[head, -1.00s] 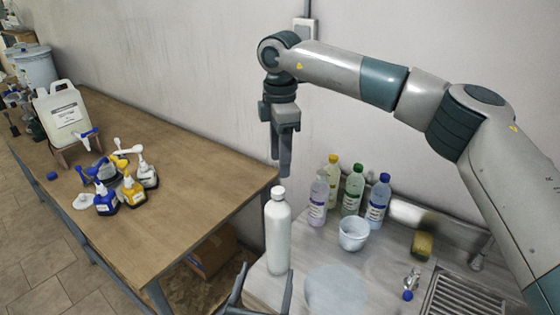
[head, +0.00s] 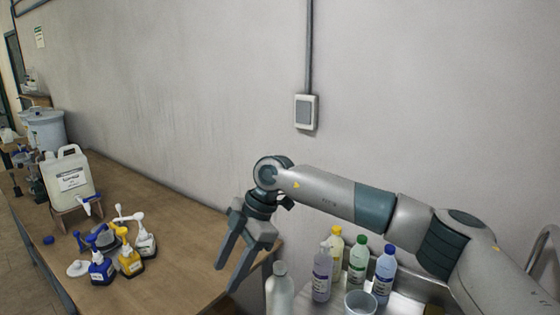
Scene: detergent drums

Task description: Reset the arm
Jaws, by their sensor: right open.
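My right arm comes in from the lower right. Its gripper (head: 233,277) hangs over the right end of the wooden table (head: 185,215), with its two fingers apart and nothing between them. A white bottle (head: 280,292) stands just right of the fingers, its lower part cut off by the picture's bottom edge. I cannot tell how high the fingers are above the table. My left gripper does not show.
Bottles with yellow (head: 336,252), green (head: 358,260) and blue (head: 384,272) caps, a lilac bottle (head: 321,275) and a white cup (head: 360,303) stand below my right arm. Pump bottles (head: 130,262) and a canister (head: 70,180) stand on the table. A switch box (head: 306,112) is on the wall.

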